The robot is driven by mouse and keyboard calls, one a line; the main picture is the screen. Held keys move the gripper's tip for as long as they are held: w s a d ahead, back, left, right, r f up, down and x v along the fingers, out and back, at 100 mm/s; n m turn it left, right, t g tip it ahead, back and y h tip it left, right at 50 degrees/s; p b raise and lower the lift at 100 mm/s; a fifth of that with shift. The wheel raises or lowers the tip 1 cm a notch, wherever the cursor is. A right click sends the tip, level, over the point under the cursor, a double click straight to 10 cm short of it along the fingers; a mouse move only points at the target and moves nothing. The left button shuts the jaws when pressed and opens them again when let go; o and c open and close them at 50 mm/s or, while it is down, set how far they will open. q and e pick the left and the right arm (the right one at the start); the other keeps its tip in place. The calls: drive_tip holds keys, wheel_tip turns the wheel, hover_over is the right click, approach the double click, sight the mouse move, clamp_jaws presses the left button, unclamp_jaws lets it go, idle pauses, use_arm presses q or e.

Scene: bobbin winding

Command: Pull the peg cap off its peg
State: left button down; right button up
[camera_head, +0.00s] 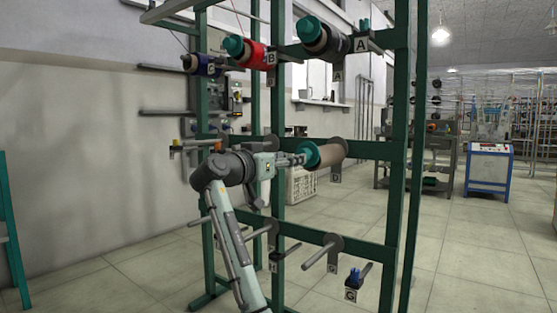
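A teal cap-like end piece (309,155) sits at the left end of a brown bobbin (331,152) on the middle rail of a green rack, near the label D. I cannot tell whether this piece is the peg cap; the peg inside is hidden. My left gripper (297,160) reaches in from the left with its dark fingertips at or against the teal piece. The fingers are too small and overlapped to show whether they are open or closed on it. My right gripper is not in view.
Other bobbins hang on the top rail: a red one (257,55) and a dark one (331,43), both with teal ends. Bare pegs (319,257) stick out below, near a small blue piece (354,277). A white crate (301,187) stands behind the rack.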

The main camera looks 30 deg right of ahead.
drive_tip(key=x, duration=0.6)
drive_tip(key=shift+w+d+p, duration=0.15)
drive_tip(key=shift+p, duration=0.25)
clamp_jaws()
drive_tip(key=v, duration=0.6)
idle(1.2)
